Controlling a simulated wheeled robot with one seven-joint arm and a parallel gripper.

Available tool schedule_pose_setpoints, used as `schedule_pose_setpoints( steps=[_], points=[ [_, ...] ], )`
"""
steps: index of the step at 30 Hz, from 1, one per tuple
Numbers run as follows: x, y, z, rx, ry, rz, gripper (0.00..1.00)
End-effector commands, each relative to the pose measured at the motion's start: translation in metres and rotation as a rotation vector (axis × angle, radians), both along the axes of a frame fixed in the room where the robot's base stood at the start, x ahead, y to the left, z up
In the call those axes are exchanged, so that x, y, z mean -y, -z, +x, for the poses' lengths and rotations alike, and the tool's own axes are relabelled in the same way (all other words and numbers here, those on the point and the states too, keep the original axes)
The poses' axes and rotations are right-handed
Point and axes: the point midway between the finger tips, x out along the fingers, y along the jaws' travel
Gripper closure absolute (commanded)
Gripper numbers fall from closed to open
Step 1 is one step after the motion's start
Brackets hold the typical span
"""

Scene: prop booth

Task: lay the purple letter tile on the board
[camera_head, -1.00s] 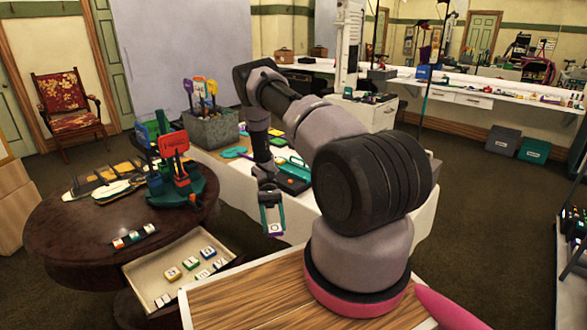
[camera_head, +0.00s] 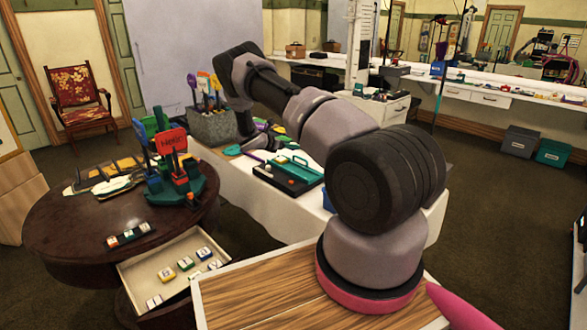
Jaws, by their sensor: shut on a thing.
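My gripper (camera_head: 262,140) is small and partly hidden at the end of my downturned forearm, above the far part of the white-covered table. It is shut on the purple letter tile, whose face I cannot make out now. A narrow dark board (camera_head: 128,237) with a few coloured letter tiles lies on the round brown table, far to the left of my gripper. I cannot tell for sure whether this is the task's board.
An open drawer (camera_head: 140,270) under the round table holds several letter tiles. A red-and-green sign stand (camera_head: 178,180) stands on that table. A black and teal tray (camera_head: 290,172) and a grey planter box (camera_head: 212,127) stand on the white-covered table (camera_head: 240,185).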

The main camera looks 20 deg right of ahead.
Motion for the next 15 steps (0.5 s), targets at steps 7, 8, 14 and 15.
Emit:
schedule_pose_setpoints(
  steps=[7,8,14,15],
  points=[
    [-0.001,0.043,0.003,-0.003,-0.016,0.000,1.00],
    [-0.001,0.047,0.003,-0.002,-0.016,0.000,1.00],
    [-0.001,0.063,0.003,-0.001,-0.014,0.000,1.00],
    [-0.001,0.067,0.003,-0.001,-0.013,0.001,1.00]
  ],
)
